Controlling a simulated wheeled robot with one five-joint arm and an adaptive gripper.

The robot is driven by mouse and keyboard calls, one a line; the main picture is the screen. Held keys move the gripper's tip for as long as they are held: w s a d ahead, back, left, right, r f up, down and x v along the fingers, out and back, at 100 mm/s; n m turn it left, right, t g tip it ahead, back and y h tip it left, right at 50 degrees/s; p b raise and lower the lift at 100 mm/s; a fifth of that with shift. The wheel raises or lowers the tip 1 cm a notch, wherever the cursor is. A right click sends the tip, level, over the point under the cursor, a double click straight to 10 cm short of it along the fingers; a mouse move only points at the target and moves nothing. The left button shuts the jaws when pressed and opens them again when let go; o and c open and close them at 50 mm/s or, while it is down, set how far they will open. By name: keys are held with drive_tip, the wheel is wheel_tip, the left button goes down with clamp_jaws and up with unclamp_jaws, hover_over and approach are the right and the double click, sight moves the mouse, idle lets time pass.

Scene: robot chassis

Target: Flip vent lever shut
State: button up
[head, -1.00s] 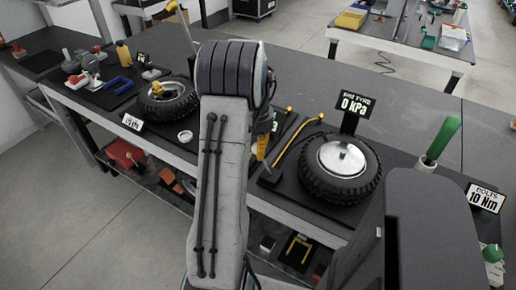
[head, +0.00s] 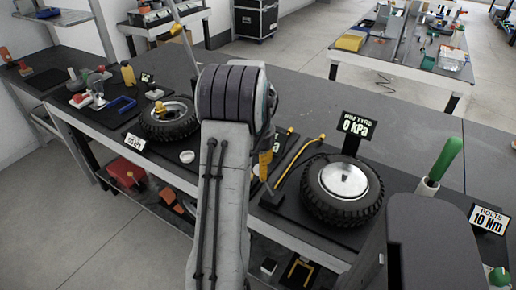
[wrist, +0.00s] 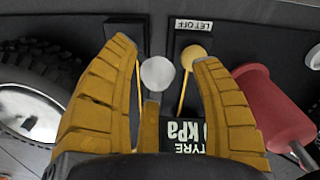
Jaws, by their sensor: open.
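In the wrist view, a lever with a yellow ball knob (wrist: 193,57) and a thin yellow stem stands by a "LET OFF" label (wrist: 193,25). A pale grey round knob (wrist: 157,73) is just left of it. My gripper (wrist: 165,52) is open, its yellow fingers on either side of both knobs. The yellow ball is close to the right finger; whether they touch I cannot tell. In the head view my gripper (head: 266,165) is mostly behind my arm, left of the wheel, and the lever cannot be made out.
The wheel (head: 343,180) with its "0 kPa" sign (head: 357,126) stands right of my arm. A bent yellow bar (head: 300,158) lies beside it. A red cylinder (wrist: 270,105) is close to the right finger in the wrist view.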

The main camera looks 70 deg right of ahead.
wheel_tip(320, 180, up, 10)
drive_tip(key=shift+r, duration=0.25)
idle(0.3)
idle(0.7)
drive_tip(key=shift+n, duration=0.4)
drive_tip(key=f, duration=0.4)
drive_tip(key=shift+a+f, duration=0.15)
drive_tip(key=shift+a, duration=0.1)
drive_tip(key=w+a+r+n+t, duration=0.1)
drive_tip(key=a+n, duration=0.4)
drive_tip(key=a, duration=0.9)
drive_tip(key=w+a+r+n+t+p, duration=0.1)
drive_tip(key=w+a+r+n, duration=0.2)
drive_tip(key=a, duration=1)
drive_tip(key=w+a+r+n+t+p, duration=0.1)
drive_tip(key=w+a+n, duration=0.6)
drive_tip(key=a, duration=0.7)
drive_tip(key=shift+a+r+n, duration=0.35)
drive_tip(key=shift+r+n, duration=0.05)
drive_tip(key=shift+n, duration=0.3)
